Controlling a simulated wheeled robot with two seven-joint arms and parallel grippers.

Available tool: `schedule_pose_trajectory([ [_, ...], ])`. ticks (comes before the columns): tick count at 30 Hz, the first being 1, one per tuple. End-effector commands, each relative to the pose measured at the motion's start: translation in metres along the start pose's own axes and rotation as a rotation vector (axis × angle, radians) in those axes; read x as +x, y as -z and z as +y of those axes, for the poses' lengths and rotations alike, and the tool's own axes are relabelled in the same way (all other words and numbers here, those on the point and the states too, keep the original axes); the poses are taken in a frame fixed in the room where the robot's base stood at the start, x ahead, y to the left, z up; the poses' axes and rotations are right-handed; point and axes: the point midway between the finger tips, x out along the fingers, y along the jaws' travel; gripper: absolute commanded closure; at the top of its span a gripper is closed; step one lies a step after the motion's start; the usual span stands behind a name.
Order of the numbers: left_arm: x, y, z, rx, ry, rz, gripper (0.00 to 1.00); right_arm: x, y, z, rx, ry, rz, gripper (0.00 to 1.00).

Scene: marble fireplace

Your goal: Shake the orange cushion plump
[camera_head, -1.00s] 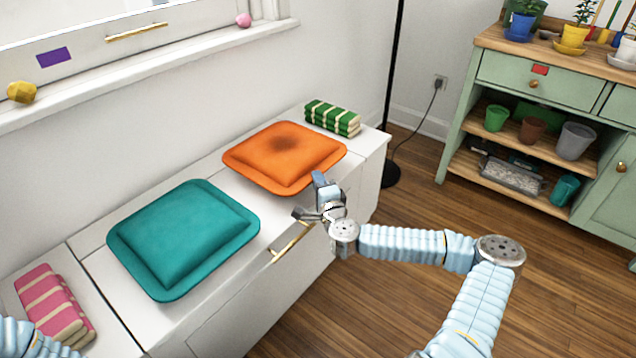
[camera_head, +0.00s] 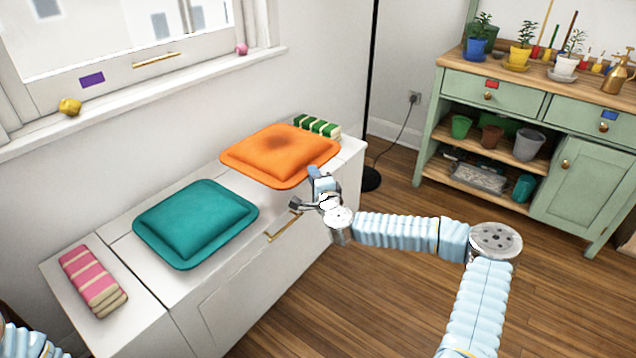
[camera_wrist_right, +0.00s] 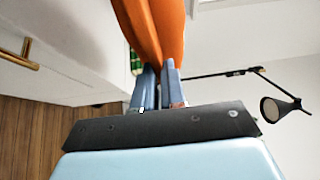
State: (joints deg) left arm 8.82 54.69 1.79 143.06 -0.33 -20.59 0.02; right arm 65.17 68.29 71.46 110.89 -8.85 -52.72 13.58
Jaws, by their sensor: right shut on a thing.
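The orange cushion (camera_head: 276,158), with a dark smudge on top, is at the far end of the white window bench. My right gripper (camera_head: 316,176) is shut on the cushion's near right edge. In the right wrist view the two blue fingers (camera_wrist_right: 158,85) pinch the orange cushion (camera_wrist_right: 160,25) between them. The cushion looks raised a little off the bench, roughly level, and hides part of the green striped folded cloth behind it. My left gripper is out of view; only a bit of the left arm shows at the lower left corner.
A teal cushion (camera_head: 196,224) and a pink striped folded cloth (camera_head: 92,281) lie on the bench (camera_head: 130,265). The green striped cloth (camera_head: 318,126) is behind the orange cushion. A black lamp pole (camera_head: 371,90) stands beyond the bench. A green cabinet (camera_head: 585,188) is at right.

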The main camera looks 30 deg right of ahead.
Motion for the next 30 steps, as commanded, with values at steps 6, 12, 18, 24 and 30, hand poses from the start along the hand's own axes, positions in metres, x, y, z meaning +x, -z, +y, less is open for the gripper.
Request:
schedule_pose_trajectory([
  [6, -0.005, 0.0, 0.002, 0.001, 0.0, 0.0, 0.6, 0.004, -0.001, -0.03, -0.002, 0.005, -0.004, 1.0],
  [12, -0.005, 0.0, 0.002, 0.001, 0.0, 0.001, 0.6, 0.003, -0.001, -0.054, -0.002, 0.004, -0.003, 1.0],
  [18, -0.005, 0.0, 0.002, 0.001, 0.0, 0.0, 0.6, 0.003, -0.001, -0.064, 0.0, 0.002, -0.003, 1.0],
  [24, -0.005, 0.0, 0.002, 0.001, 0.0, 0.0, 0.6, 0.003, -0.001, -0.065, 0.0, 0.002, -0.003, 1.0],
  [30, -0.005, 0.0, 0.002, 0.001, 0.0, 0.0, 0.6, 0.003, -0.001, -0.108, -0.006, 0.009, -0.002, 1.0],
])
